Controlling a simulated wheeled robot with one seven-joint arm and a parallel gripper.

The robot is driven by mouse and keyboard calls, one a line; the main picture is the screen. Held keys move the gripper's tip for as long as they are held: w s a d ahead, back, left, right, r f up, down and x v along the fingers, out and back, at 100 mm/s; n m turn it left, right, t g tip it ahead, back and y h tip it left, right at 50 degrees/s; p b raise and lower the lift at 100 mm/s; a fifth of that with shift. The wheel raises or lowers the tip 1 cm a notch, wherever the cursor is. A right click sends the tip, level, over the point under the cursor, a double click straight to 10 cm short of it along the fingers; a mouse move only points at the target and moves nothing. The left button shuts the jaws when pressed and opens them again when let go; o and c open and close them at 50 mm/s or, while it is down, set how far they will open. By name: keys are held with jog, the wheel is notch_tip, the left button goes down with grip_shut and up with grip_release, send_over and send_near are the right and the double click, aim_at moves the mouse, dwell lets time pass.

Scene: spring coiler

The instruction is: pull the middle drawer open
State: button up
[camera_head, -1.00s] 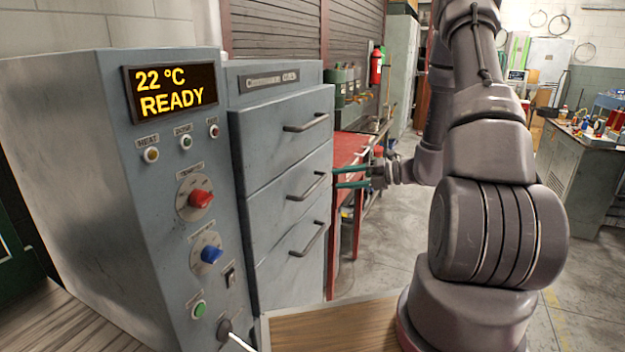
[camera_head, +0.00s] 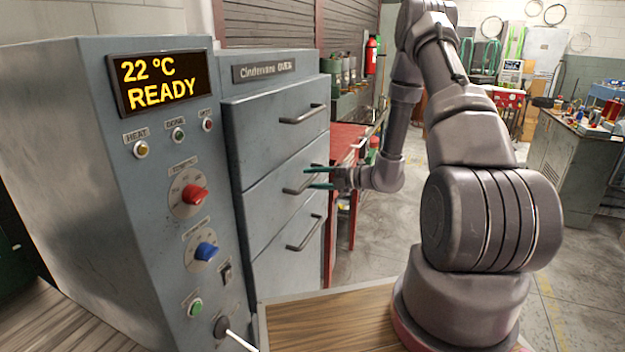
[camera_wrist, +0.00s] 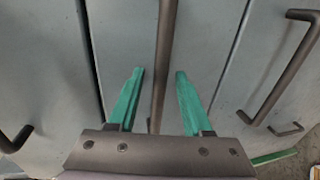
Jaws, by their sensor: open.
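The middle drawer (camera_head: 262,205) is the second of three grey fronts on the oven cabinet and looks closed. Its bar handle (camera_head: 290,190) is partly behind my fingers in the head view. My gripper (camera_head: 318,178) is open at this handle, one green finger above the bar and one below. In the wrist view, the middle handle (camera_wrist: 163,60) runs between the two open fingers (camera_wrist: 160,85), with a gap on each side. The fingertips reach to about the bar; I cannot tell whether either touches it.
The top drawer handle (camera_head: 303,114) and bottom drawer handle (camera_head: 305,234) stick out above and below. The oven's control panel (camera_head: 165,200) stands to the left. A red bench (camera_head: 345,140) is behind. Floor (camera_head: 385,235) is open to the right of the drawers.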

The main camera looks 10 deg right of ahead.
jog(key=shift+w+a, duration=0.1)
jog(key=shift+a, duration=0.05)
jog(key=shift+c, duration=0.3)
grip_shut()
dwell(1.1)
